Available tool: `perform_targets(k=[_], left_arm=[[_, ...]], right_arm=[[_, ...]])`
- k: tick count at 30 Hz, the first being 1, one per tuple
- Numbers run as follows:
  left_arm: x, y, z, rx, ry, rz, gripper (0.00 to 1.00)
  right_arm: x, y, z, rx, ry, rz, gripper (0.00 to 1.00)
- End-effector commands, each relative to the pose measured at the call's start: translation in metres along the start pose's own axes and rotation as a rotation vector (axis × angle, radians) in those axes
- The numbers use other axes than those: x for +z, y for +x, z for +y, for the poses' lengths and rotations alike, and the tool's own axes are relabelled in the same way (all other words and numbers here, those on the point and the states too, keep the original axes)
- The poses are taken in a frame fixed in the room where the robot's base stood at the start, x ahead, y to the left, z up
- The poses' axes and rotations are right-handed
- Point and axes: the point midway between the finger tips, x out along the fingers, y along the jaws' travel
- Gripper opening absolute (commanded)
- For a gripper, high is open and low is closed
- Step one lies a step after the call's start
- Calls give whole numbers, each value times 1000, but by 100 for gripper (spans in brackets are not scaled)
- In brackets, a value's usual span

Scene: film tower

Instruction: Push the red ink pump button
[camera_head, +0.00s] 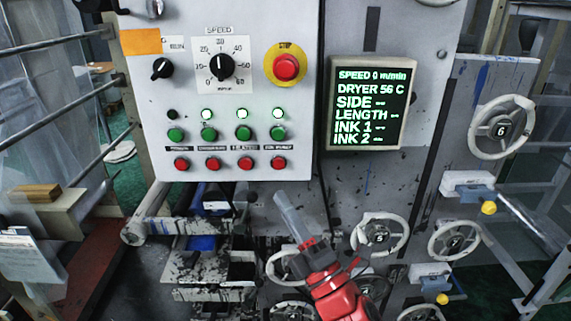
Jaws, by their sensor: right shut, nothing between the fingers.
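The red ink pump button (278,163) is the rightmost in the bottom row of red buttons on the white control panel (220,120). A small, hardly legible label sits just above it. A green button (277,133) and a lit lamp are above that in the same column. My right gripper (282,203) is shut and empty, its grey fingers pointing up from my red wrist. In the picture its tips are just below the panel's lower edge, under the red button and apart from it. My left gripper is not in view.
A red stop button (285,67) on a yellow ring and a speed knob (221,66) are higher on the panel. A screen (371,104) reads speed 0 and dryer 56 C. Handwheels (380,234) stand at the lower right, near my wrist. Metal bars cross the left side.

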Motion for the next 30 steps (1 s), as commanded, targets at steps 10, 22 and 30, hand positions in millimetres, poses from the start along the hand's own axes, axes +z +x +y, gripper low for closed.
perform_targets(k=[10, 22, 30], left_arm=[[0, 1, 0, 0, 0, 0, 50], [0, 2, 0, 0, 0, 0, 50], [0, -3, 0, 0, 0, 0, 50]], right_arm=[[6, 9, -6, 0, 2, 1, 0], [33, 47, -36, 3, 2, 2, 0], [43, 60, -44, 1, 2, 1, 0]])
